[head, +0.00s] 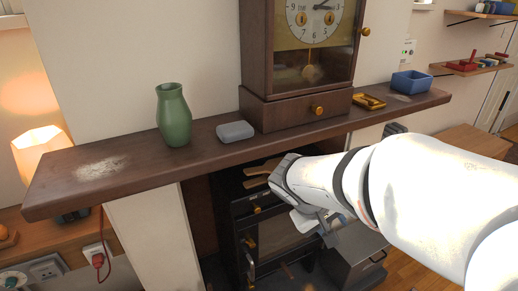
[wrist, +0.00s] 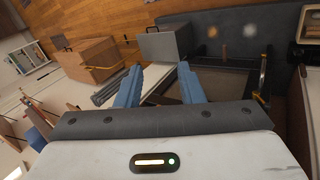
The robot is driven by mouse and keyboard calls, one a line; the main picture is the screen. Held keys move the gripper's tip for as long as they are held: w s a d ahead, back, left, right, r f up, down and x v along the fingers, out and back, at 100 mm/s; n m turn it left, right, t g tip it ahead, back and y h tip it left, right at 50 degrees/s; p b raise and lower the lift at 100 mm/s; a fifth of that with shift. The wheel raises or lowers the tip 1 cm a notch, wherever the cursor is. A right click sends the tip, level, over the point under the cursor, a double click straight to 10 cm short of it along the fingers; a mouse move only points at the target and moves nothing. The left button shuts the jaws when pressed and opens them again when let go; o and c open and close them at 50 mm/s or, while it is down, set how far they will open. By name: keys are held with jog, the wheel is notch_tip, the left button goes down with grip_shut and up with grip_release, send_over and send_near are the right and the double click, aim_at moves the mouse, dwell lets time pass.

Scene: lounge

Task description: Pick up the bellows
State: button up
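A brown wooden piece with two handle-like ends (head: 260,174), which looks like the bellows, lies on top of the black stove (head: 243,212) below the mantel shelf. Its right part is hidden behind my arm in the head view. My gripper (head: 318,226) is low in front of the stove, to the right of the wooden piece, and partly hidden by my wrist. In the wrist view my gripper's two blue fingers (wrist: 160,78) stand apart with nothing clearly held between them. I cannot make out the bellows for sure in the wrist view.
The wooden mantel shelf (head: 130,160) overhangs the stove and holds a green vase (head: 174,115), a grey box (head: 236,131), a clock (head: 306,60), a brass tray (head: 368,101) and a blue box (head: 411,82). A grey metal bin (head: 356,262) stands right of the stove.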

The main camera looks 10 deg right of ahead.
jog(key=w+f+n+t+h+b, duration=0.2)
jog(key=w+h, duration=0.1)
jog(key=w, duration=0.4)
jog(key=n+t+y+b, duration=0.2)
jog(key=n+t+b, duration=0.4)
jog(key=t, duration=0.5)
send_near(261, 175)
jog(key=w+d, duration=0.1)
jog(key=w+d+n+p, duration=0.1)
jog(key=shift+w+d+f, duration=0.3)
jog(key=shift+w+f, duration=0.05)
jog(key=shift+w, duration=0.05)
jog(key=shift+w+a+n, duration=0.15)
jog(key=shift+w+n, duration=0.15)
jog(key=p+x, duration=0.1)
jog(key=x, duration=0.6)
jog(key=shift+w+a, duration=0.1)
jog(key=shift+w, duration=0.15)
grip_shut()
